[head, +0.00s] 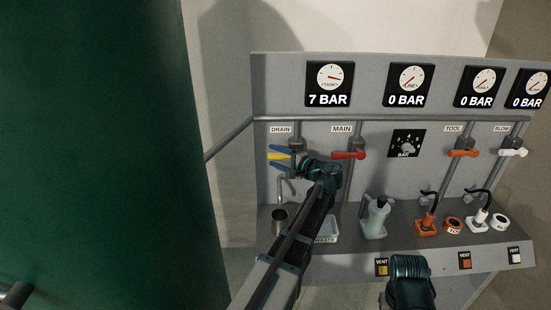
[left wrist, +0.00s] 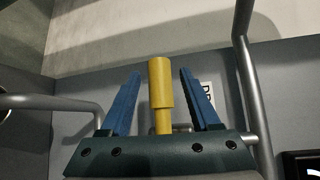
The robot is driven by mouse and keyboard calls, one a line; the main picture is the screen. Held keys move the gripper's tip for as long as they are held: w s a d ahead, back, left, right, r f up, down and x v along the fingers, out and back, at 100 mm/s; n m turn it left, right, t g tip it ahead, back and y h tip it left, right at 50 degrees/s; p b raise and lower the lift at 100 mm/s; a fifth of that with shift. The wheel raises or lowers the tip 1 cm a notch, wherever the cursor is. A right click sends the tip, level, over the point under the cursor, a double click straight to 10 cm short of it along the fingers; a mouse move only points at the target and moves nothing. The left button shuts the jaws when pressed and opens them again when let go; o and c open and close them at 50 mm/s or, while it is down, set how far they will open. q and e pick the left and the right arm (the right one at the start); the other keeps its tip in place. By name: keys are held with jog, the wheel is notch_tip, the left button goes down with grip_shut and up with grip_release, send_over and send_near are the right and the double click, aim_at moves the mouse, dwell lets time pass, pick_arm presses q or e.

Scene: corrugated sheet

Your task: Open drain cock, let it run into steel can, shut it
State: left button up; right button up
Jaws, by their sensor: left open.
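The drain cock's yellow handle (head: 278,156) sits below the DRAIN label at the panel's left. My left gripper (head: 272,155) is open, with its blue fingers on either side of the handle. The left wrist view shows the yellow handle (left wrist: 161,85) between the two fingers (left wrist: 160,75), with a gap on each side. The drain spout (head: 281,186) bends down from the pipe below. The steel can (head: 279,221) stands on the shelf under the spout. Its inside looks dark and I cannot see any flow.
The red MAIN handle (head: 348,155) is just right of my wrist. The tank gauge (head: 330,77) is labelled 7 BAR. A WASTE tray (head: 326,238) and a grey bottle (head: 376,220) stand on the shelf. A dark green surface (head: 95,150) fills the left.

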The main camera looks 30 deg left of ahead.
pick_arm(q)
jog(key=shift+a, duration=0.15)
grip_shut()
dwell(1.4)
